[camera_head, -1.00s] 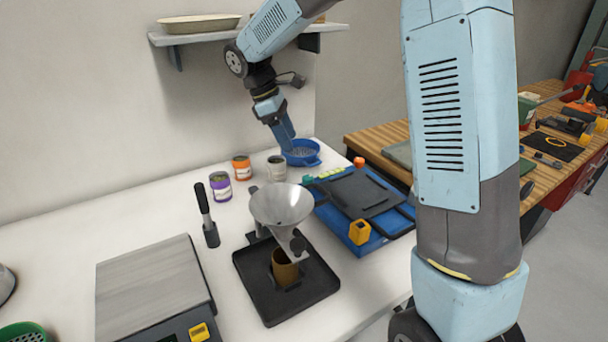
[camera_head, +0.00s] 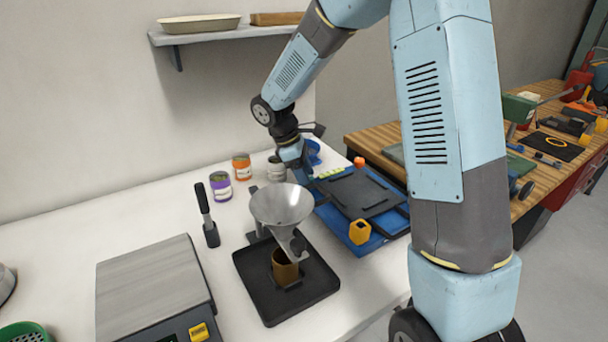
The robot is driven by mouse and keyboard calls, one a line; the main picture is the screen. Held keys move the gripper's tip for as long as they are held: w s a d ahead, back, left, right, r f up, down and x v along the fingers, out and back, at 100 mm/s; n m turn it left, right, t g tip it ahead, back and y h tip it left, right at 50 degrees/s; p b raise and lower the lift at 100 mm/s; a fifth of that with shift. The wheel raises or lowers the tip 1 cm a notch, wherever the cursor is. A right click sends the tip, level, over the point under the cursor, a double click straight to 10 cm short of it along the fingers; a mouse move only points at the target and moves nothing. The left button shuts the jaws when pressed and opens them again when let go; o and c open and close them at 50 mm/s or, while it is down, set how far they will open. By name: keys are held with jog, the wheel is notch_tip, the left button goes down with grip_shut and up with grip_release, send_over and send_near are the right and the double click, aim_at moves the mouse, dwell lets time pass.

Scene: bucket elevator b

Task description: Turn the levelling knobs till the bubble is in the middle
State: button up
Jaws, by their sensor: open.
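A blue platform (camera_head: 345,241) with a dark grey plate (camera_head: 355,194) on it lies right of the funnel. An orange round piece (camera_head: 360,162) shows at its far corner and a yellow-orange block (camera_head: 360,232) at its near edge; they may be knobs. A small lime-yellow strip (camera_head: 330,172) on the far edge may be the level; I cannot make out a bubble. My gripper (camera_head: 302,178) is open, pointing down at the platform's far left corner. Its fingertips are too small to make out, and whether they touch anything is unclear. It hides that corner.
A metal funnel (camera_head: 281,203) stands over a black tray (camera_head: 285,308) close to the platform's left. Several cans, including a purple one (camera_head: 221,187), stand behind it. A grey scale (camera_head: 150,285) is front left.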

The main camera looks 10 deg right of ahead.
jog(key=c, duration=1)
jog(key=shift+m+g, duration=0.4)
jog(key=shift+m, duration=0.4)
jog(key=shift+c, duration=0.2)
jog(key=o, duration=1)
jog(key=shift+o, duration=0.2)
